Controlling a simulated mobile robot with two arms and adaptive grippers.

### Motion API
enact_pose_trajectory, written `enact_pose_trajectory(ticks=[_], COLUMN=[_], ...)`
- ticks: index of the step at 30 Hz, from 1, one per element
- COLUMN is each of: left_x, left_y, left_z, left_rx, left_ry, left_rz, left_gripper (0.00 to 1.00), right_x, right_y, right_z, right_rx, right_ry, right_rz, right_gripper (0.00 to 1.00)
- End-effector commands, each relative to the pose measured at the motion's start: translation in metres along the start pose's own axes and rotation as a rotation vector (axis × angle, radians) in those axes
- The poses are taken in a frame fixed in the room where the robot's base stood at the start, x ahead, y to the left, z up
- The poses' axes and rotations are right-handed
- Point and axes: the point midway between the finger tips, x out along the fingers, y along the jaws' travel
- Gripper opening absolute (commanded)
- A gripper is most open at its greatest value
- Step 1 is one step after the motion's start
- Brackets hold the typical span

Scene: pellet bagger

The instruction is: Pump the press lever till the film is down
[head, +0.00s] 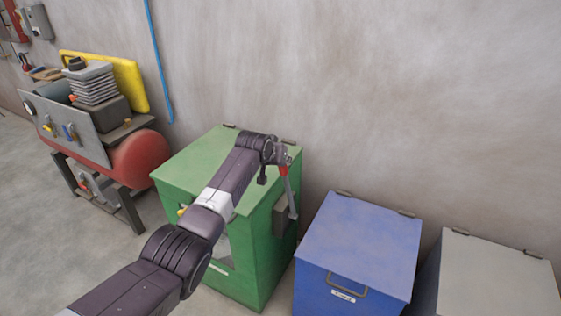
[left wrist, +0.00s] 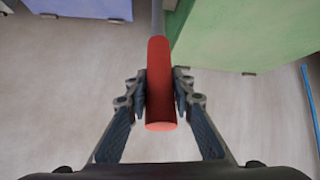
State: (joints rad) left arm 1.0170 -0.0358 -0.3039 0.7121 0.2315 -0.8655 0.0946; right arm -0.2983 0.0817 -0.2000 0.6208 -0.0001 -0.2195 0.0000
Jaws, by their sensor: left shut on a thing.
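The green press (head: 195,160) is a box against the wall, with a top lid and a pale opening low in its front. Its lever (head: 291,198) is a grey bar on the right side, rising steeply from a grey housing (head: 279,216) to a red grip (head: 284,170). My left gripper (head: 281,158) reaches over the press and is shut on the red grip at the bar's upper end. In the left wrist view the red grip (left wrist: 161,90) lies between both fingers. My arm hides part of the press front, and I cannot make out the film. My right gripper is out of view.
A blue lidded bin (head: 360,240) and a grey lidded bin (head: 497,280) stand to the right of the press. A red-tank compressor (head: 138,158) on a stand is at the left. A blue hose (head: 157,60) hangs on the wall. Bare floor lies at the lower left.

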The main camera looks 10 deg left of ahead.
Motion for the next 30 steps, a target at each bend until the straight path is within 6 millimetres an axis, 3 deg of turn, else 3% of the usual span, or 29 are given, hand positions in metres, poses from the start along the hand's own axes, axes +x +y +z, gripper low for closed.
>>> enact_pose_trajectory(ticks=[6,7,11,23,30], left_x=[-0.001,-0.001,0.000,-0.002,-0.019], left_y=[0.001,0.001,0.001,0.000,0.000], left_z=[-0.002,-0.002,-0.001,0.000,0.000], left_rx=[0.000,0.000,0.000,-0.001,0.000], left_ry=[0.006,0.006,0.004,0.001,0.002], left_rz=[0.002,0.002,0.002,0.000,0.001], left_gripper=[0.00,0.25,0.40,0.40,0.40], right_x=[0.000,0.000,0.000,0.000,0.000], right_y=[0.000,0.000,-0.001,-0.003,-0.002], right_z=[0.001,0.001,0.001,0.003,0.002], right_rx=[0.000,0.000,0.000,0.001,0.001], right_ry=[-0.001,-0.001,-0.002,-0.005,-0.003], right_rz=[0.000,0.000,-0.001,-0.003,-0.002], right_gripper=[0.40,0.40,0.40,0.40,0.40])
